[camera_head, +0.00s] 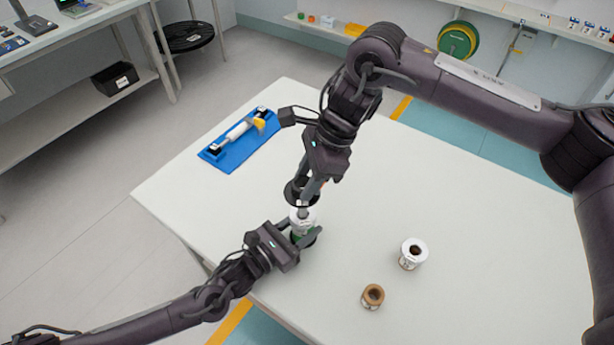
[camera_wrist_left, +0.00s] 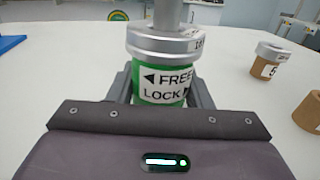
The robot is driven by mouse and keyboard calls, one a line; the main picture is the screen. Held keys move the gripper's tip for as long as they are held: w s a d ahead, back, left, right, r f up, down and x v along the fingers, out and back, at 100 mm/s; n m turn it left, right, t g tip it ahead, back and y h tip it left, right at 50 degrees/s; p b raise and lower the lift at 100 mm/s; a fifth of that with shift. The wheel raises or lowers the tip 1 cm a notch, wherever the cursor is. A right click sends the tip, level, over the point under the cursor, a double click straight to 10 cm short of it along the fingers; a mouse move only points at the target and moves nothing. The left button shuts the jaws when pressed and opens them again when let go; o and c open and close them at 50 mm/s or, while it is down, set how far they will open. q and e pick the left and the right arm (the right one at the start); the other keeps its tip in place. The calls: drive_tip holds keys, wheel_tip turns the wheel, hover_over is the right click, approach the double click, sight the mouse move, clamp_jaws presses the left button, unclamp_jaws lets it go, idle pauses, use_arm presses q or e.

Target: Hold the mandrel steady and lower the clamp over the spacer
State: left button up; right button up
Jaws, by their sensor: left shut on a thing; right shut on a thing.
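The mandrel (camera_head: 303,212) stands upright near the table's front edge; its grey shaft (camera_wrist_left: 167,14) rises in the left wrist view. Its green base (camera_wrist_left: 150,83) bears the words FREE and LOCK with arrows. A silver flanged ring, seemingly the spacer (camera_wrist_left: 165,41), sits around the shaft above the green part. My left gripper (camera_head: 303,238) is shut on the green base from the side. My right gripper (camera_head: 308,190) points down above it, shut on a dark round piece, seemingly the clamp (camera_head: 292,193), at the shaft's top. Its fingers partly hide the clamp.
A white-flanged spool (camera_head: 413,253) and a brown spool (camera_head: 373,296) stand on the table to the right. A blue tray (camera_head: 215,158) holding a white-bodied tool lies at the back left. The table (camera_head: 480,220) is otherwise clear. Shelves line the walls.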

drive_tip(key=shift+f, duration=3.7)
drive_tip(key=o, duration=1.1)
drive_tip(key=shift+o, duration=0.2)
drive_tip(key=v, duration=1.2)
drive_tip(key=shift+a, duration=0.1)
use_arm(q)
drive_tip(key=o, duration=1.2)
